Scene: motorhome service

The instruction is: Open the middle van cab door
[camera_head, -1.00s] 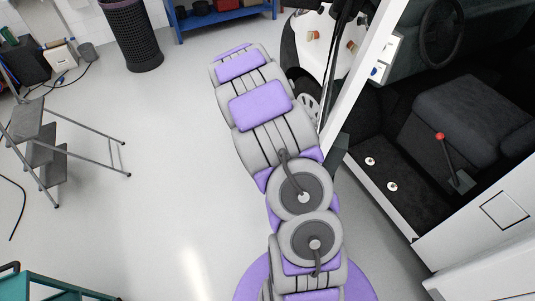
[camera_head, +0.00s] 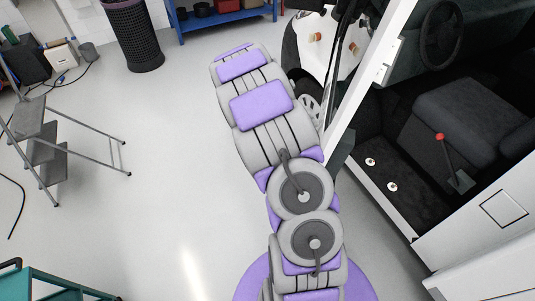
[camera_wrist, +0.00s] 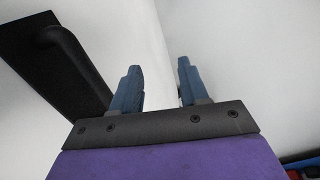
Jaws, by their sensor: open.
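The cab door stands open in the head view. Its white edge (camera_head: 392,62) runs diagonally between my arm and the cab, with a dark band along its left side. The cab interior (camera_head: 420,195) shows to the right. My gripper (camera_wrist: 160,64) shows in the wrist view as two blue fingers, spread apart with nothing between them. White surfaces meeting at a crease lie beyond the fingers. A black panel with a bar-like handle (camera_wrist: 65,50) is left of the fingers, apart from them. In the head view my gripper is hidden beyond my arm.
The cab holds a steering wheel (camera_head: 440,35), a dark seat (camera_head: 458,115) and a red-topped lever (camera_head: 452,158). A grey step ladder (camera_head: 48,150) stands at left, a teal cart (camera_head: 45,287) at bottom left. A dark bin (camera_head: 135,35) and blue shelf (camera_head: 220,14) are behind.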

